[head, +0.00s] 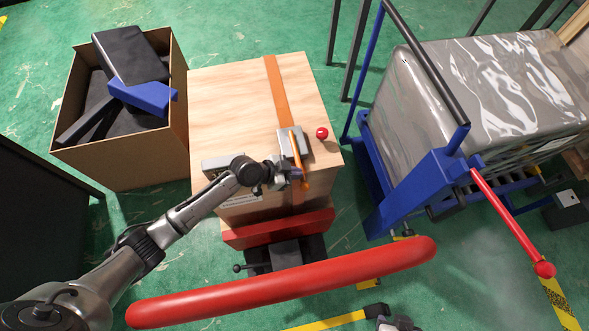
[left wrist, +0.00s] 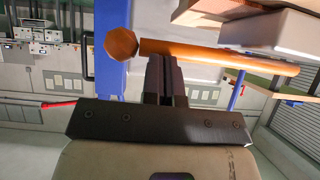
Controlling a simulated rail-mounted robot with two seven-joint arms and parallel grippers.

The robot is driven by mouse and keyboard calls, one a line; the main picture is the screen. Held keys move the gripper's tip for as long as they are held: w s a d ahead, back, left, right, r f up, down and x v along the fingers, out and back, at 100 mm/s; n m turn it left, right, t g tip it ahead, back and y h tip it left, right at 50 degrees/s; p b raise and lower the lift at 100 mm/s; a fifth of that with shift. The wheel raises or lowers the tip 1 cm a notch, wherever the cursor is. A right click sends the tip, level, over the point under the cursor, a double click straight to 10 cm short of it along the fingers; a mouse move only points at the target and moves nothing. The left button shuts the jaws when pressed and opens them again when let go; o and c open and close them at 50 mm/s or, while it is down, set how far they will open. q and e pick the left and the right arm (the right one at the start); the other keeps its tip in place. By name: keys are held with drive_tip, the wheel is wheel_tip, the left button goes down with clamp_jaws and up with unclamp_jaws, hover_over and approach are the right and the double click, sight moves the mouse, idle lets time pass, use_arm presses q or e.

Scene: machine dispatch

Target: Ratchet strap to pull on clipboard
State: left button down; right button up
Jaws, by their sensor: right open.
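The orange ratchet strap (head: 277,85) runs over the top of the wooden crate (head: 225,105). Its grey ratchet body (head: 289,141) sits near the crate's front edge, with an orange handle (head: 297,147) beside it. The handle also crosses the left wrist view (left wrist: 225,58). My left gripper (head: 285,177) is at the handle's near end. Its two dark fingers (left wrist: 166,75) look closed together, tips at the handle; I see nothing between them. My right gripper (head: 395,325) barely shows at the bottom edge. I cannot make out a clipboard for certain; a grey plate (head: 222,163) lies at the crate's front left, partly behind my arm.
A red ball knob (head: 322,133) is at the crate's right. An open cardboard box (head: 120,165) with black and blue parts stands left. A blue-framed cart (head: 425,180) with a wrapped load (head: 480,80) stands right. A red curved bar (head: 290,288) lies in front of the crate.

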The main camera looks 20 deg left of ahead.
use_arm(q)
drive_tip(key=shift+s+f, duration=0.1)
drive_tip(key=shift+f, duration=0.3)
drive_tip(key=shift+a+f, duration=0.1)
drive_tip(key=shift+f, duration=0.05)
drive_tip(key=s+a+r+p, duration=0.5)
drive_tip(key=a+r, duration=0.2)
drive_tip(key=r, duration=0.3)
drive_tip(key=shift+a, duration=0.15)
drive_tip(key=shift+s+r, duration=0.1)
idle(0.5)
idle(0.5)
